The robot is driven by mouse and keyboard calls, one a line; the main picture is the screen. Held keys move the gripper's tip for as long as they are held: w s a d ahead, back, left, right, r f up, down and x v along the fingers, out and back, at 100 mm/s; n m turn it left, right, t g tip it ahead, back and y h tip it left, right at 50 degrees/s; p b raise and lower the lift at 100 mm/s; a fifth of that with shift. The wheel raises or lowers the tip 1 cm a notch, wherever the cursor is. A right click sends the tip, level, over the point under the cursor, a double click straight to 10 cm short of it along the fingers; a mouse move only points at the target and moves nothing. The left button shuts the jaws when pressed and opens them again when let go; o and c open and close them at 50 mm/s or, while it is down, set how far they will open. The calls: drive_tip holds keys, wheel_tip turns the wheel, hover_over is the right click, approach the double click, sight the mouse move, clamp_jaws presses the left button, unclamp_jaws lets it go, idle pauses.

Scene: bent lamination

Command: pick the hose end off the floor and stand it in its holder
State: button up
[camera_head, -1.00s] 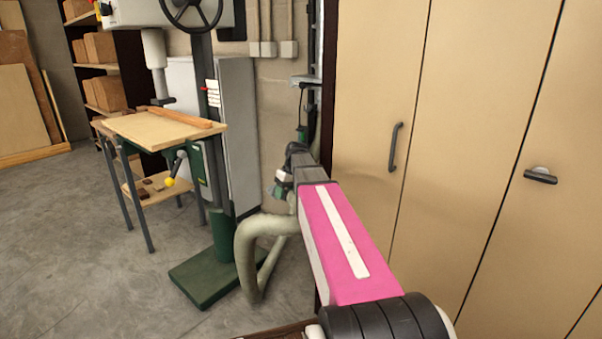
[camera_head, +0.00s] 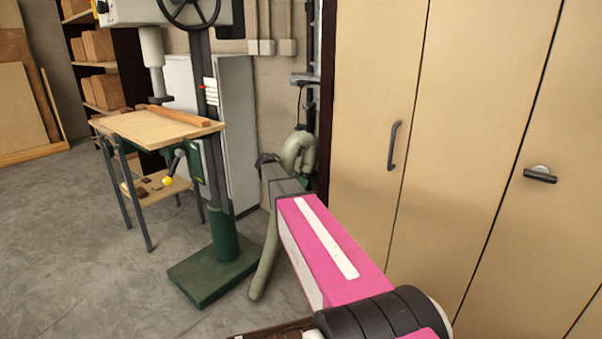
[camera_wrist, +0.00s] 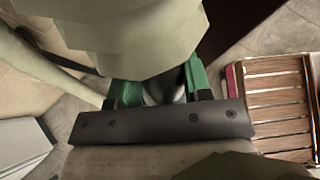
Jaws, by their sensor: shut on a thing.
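The hose (camera_head: 298,150) is pale green-beige and thick. In the head view it makes a loop beyond the end of my arm, and a length of it (camera_head: 265,265) slants down to the floor. In the wrist view the hose (camera_wrist: 130,40) fills the top middle, close to the camera. My gripper (camera_wrist: 163,90) has green fingers and is shut on the hose; its exact grip is partly hidden. In the head view my arm hides the fingers. I cannot make out the holder for certain; a dark upright with a small grey bracket (camera_head: 305,78) stands at the wall behind the hose.
A drill press with a green base (camera_head: 213,270) stands left of the hose. A small wooden-topped table (camera_head: 150,125) is beside it. Tan cabinet doors (camera_head: 370,110) close off the right. The grey floor (camera_head: 70,240) is open at the left.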

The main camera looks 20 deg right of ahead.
drive_tip(key=w+d+r+n+t+h, duration=0.1)
drive_tip(key=w+r+n+t+h, duration=0.1)
drive_tip(key=w+t+h, duration=0.15)
drive_tip(key=shift+t+y, duration=0.25)
drive_tip(key=shift+t, duration=0.1)
drive_tip(key=shift+w+d+f, duration=0.1)
drive_tip(key=shift+d+f, duration=0.05)
drive_tip(key=shift+f, duration=2.15)
drive_tip(key=shift+f, duration=0.1)
drive_tip(key=shift+f, duration=1.2)
drive_tip(key=shift+f, duration=0.2)
drive_tip(key=shift+f, duration=0.55)
drive_tip(key=shift+f, duration=0.2)
drive_tip(key=shift+f, duration=0.65)
drive_tip(key=o, duration=0.9)
